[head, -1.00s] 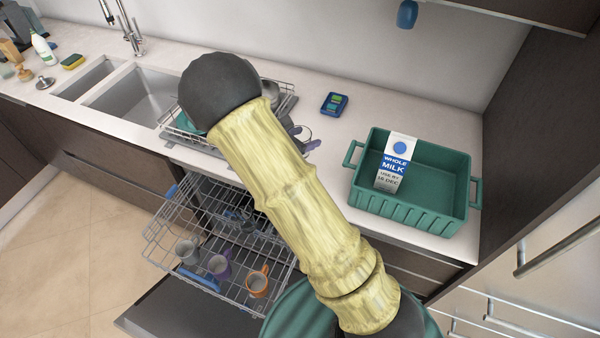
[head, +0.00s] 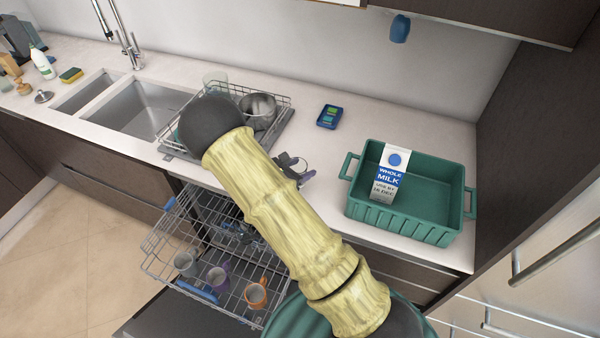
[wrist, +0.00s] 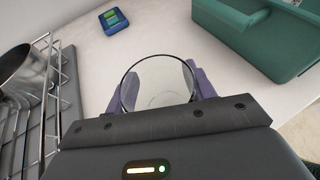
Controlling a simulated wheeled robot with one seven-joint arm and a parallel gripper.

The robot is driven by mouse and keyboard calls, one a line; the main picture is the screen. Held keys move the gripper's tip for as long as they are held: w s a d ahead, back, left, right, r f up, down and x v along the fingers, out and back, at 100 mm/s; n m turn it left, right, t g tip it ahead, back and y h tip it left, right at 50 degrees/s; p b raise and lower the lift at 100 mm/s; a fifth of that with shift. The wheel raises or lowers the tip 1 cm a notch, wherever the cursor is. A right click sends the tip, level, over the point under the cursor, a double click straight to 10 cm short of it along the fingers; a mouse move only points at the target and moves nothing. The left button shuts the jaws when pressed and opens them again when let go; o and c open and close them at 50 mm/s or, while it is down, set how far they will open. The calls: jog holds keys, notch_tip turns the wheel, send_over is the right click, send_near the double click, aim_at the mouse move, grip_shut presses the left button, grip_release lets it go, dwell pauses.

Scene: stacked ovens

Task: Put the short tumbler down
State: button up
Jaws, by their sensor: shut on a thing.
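The short tumbler (wrist: 157,84) is a clear, round glass. In the wrist view it sits between the purple fingers of my gripper (wrist: 158,78), which is shut on it. Its rim faces the camera and pale countertop shows through and around it. In the head view my gripper (head: 298,172) is near the front edge of the counter (head: 325,150), between the dish rack and the green crate. My arm hides part of it, and I cannot make out the tumbler clearly there. I cannot tell whether the tumbler's base touches the counter.
A dish rack (head: 283,97) with a metal pot (head: 258,109) stands left. A green crate (head: 408,223) holding a milk carton (head: 389,172) stands right. A blue box (head: 329,116) lies behind. The dishwasher's pulled-out rack (head: 155,262) holds several mugs below.

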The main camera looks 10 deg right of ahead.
jog(key=shift+f, duration=1.25)
jog(key=shift+w, duration=0.1)
jog(key=shift+f, duration=0.25)
jog(key=o, duration=1.1)
jog(key=shift+r, duration=0.15)
jog(key=shift+r, duration=0.15)
jog(key=b+v, duration=0.2)
jog(key=v, duration=1)
